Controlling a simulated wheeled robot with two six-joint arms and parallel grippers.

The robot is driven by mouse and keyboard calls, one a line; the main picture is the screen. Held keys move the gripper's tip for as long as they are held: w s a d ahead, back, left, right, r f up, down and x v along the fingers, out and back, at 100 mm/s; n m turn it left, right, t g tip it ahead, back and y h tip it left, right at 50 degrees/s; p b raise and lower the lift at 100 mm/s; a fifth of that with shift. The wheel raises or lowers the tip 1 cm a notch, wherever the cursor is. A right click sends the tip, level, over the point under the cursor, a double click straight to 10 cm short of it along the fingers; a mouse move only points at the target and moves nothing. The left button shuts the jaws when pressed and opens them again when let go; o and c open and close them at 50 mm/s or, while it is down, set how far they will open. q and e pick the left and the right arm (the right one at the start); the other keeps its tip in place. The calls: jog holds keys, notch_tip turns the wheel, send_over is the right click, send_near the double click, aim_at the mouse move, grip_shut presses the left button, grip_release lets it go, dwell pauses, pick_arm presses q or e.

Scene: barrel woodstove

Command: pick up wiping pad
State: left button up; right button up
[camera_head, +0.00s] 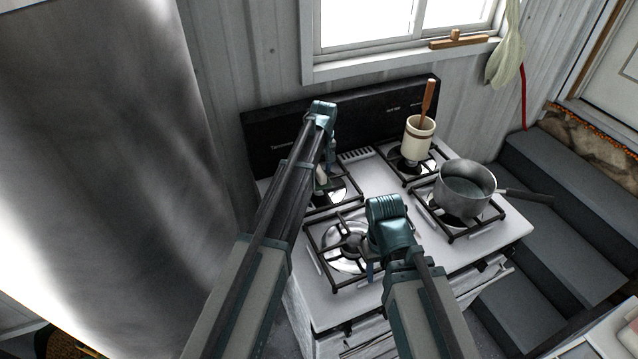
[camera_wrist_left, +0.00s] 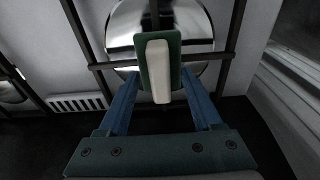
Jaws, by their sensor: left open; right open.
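The wiping pad (camera_wrist_left: 160,68), a green block with a white strip, shows in the left wrist view over a burner at the back left of the stove. It lies between the two blue fingers of my left gripper (camera_wrist_left: 160,88), which is open around it with a gap visible at the sides. In the head view my left gripper (camera_head: 329,150) points down at the back left burner, and its arm hides most of the pad. My right gripper (camera_head: 371,268) is open above the front left burner, its fingers mostly hidden by its own wrist.
The white stove (camera_head: 385,200) has black grates. A steel saucepan (camera_head: 466,187) stands at the front right, its handle jutting right. A cream crock (camera_head: 417,140) with a wooden utensil is at the back right. A black backguard (camera_head: 270,135) rises behind.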

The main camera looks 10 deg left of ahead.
pick_arm(q)
jog(key=shift+f, duration=0.6)
pick_arm(e)
jog(key=shift+f, duration=0.6)
pick_arm(q)
jog(key=shift+r, duration=0.1)
pick_arm(e)
jog(key=shift+r, duration=0.1)
pick_arm(q)
grip_shut()
jog(key=shift+r, duration=0.1)
pick_arm(e)
jog(key=shift+r, duration=0.1)
